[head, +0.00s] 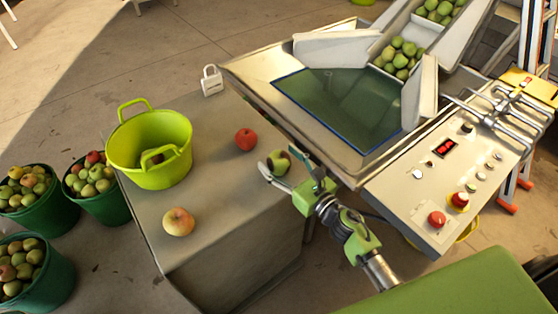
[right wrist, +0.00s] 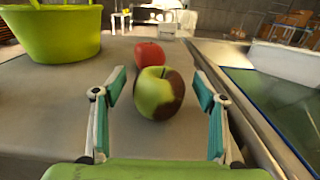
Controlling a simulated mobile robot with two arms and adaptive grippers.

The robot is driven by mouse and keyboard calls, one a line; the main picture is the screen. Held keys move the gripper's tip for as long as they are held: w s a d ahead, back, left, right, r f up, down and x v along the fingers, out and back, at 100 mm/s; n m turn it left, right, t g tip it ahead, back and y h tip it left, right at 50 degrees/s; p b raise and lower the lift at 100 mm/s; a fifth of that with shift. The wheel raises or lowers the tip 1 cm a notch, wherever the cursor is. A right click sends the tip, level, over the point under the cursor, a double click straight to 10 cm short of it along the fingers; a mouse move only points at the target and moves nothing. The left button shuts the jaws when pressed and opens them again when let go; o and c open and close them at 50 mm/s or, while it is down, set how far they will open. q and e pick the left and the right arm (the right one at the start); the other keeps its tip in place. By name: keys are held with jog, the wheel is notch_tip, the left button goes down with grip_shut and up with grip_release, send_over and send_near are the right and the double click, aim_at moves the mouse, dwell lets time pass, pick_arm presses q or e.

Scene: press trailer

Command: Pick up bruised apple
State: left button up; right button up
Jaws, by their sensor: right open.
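The bruised apple (head: 279,161), green with a large brown patch, sits on the grey table near its right edge. In the right wrist view the bruised apple (right wrist: 158,93) stands just ahead of the fingers, centred between them. My right gripper (head: 290,177) is open at the table's right edge, its fingers apart on either side of the apple's near side. It also shows in the right wrist view (right wrist: 160,100), with nothing held. My left gripper is in neither view.
A red apple (head: 245,139) sits behind the bruised one, and a yellow-red apple (head: 178,222) lies nearer the front. A lime bucket (head: 150,168) stands on the table (head: 215,240). The press trailer's metal hopper (head: 262,75) and control panel (head: 410,195) border the right side.

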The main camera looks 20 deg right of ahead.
aim_at(279, 155)
jog(key=shift+w+a, duration=0.1)
jog(key=shift+w, duration=0.2)
jog(key=c, duration=1.3)
jog(key=shift+r, duration=0.15)
jog(key=shift+r, duration=0.25)
notch_tip(279, 155, up, 3)
jog(key=shift+f+p, duration=0.15)
jog(key=shift+p, duration=0.6)
jog(key=s+d+r, duration=0.2)
jog(key=s+r, duration=0.7)
jog(key=s, duration=0.5)
jog(key=shift+d+r+p, duration=0.15)
jog(key=shift+r+p, duration=0.15)
jog(key=shift+p, duration=0.1)
